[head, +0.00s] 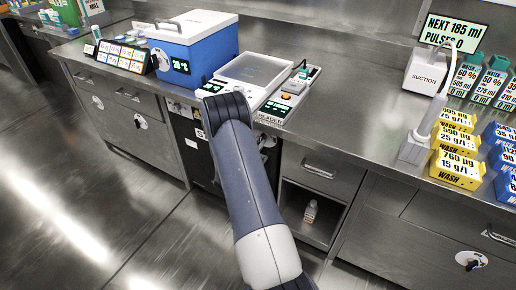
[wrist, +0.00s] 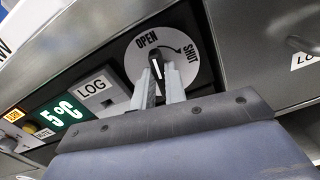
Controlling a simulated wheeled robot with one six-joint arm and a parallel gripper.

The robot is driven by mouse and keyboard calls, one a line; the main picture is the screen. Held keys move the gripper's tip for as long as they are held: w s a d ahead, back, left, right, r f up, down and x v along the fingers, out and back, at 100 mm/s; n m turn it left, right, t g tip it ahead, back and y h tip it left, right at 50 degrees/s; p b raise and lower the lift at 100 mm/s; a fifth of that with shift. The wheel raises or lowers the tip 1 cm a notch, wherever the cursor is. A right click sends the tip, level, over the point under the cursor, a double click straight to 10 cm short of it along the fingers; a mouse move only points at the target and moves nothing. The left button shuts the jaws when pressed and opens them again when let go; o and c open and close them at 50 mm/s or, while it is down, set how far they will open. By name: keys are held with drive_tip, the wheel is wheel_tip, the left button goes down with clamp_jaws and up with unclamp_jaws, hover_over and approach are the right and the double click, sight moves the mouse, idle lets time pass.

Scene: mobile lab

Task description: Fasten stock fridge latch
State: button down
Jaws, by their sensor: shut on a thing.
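The stock fridge (head: 187,135) is a dark-fronted unit under the bench, partly hidden behind my arm in the head view. In the wrist view its latch is a black knob (wrist: 155,62) with a white line, on a round white dial (wrist: 181,68). The dial reads OPEN at the top and SHUT at the right, with a curved arrow between. The knob's white line points up, close to OPEN. My gripper (wrist: 158,82) is shut on the knob, one finger on each side. In the head view the gripper is hidden behind my arm.
Above, the bench holds a blue cooler box (head: 192,45), a clear-lidded tray (head: 255,70) and a small device (head: 290,93). Drawers (head: 318,172) flank the fridge. The floor at left is clear.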

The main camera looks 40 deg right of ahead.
drive_tip(key=m+b, duration=0.5)
drive_tip(key=b, duration=0.4)
drive_tip(key=f+m+b, duration=0.1)
drive_tip(key=m+b, duration=0.4)
drive_tip(key=b, duration=0.5)
drive_tip(key=m+b, duration=0.5)
drive_tip(key=b, duration=0.4)
drive_tip(key=shift+s+d+f+m+b, duration=0.1)
drive_tip(key=shift+s+f+m+b, duration=0.05)
drive_tip(key=shift+s+m+b, duration=0.2)
drive_tip(key=shift+m+b, duration=0.25)
drive_tip(key=shift+b, duration=0.05)
drive_tip(key=c, duration=1.4)
unclamp_jaws()
drive_tip(key=shift+c, duration=0.2)
drive_tip(key=shift+r, duration=0.2)
drive_tip(key=p+v, duration=0.2)
drive_tip(key=v, duration=0.8)
drive_tip(key=shift+s+a, duration=0.15)
drive_tip(key=shift+a, duration=0.25)
